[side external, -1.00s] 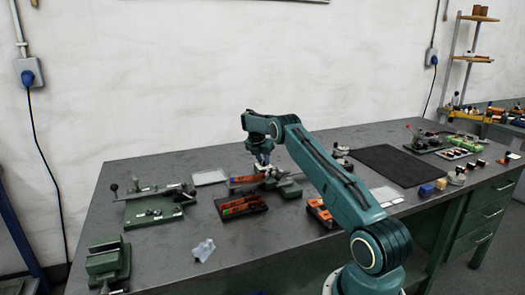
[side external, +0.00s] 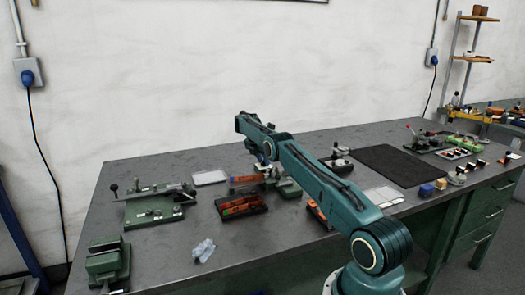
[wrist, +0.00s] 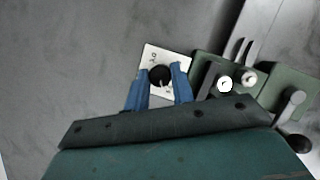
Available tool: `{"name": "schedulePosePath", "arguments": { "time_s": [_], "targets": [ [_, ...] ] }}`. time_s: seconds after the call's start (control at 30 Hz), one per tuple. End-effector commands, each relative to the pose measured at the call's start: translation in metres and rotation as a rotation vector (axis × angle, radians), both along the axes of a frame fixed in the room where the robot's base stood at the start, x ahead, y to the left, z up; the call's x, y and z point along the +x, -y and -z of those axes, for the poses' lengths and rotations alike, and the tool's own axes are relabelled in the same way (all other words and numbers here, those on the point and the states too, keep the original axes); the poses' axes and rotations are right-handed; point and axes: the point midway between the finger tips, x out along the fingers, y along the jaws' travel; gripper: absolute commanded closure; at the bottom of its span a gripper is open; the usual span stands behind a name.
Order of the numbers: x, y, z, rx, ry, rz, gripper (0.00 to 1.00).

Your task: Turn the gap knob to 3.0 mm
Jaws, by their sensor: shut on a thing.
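The gap knob (wrist: 160,75) is a small round black knob with a light pointer mark, on a white plate (wrist: 151,57) with dark print. My gripper (wrist: 162,74) has blue fingers on either side of the knob, shut on it. The print is too small and too covered to read a value from. The green device (wrist: 208,68) lies beside the plate, with a small white dial (wrist: 225,84) on it. In the side external view the green device (side external: 289,188) is partly behind my arm and the knob is hidden there.
A dark tray (side external: 240,207) with orange pieces stands near the device. A green fixture with a lever (side external: 154,205) and a green vice (side external: 107,263) are at left. A crumpled pale cloth (side external: 204,250) lies in front. A black mat (side external: 393,165) lies at right.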

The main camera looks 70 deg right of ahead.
Motion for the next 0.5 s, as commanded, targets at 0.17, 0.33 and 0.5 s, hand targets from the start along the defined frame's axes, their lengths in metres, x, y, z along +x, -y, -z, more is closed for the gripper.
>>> {"name": "schedulePosePath", "arguments": {
  "time_s": [0.17, 0.33, 0.5],
  "targets": [
    [-0.0025, 0.0015, -0.0019, 0.000, 0.002, 0.009, 0.58],
    [-0.0015, 0.0004, -0.0007, 0.002, 0.001, 0.005, 0.54],
    [-0.0008, -0.0003, -0.0005, 0.003, 0.000, 0.004, 0.54]
  ]
}}
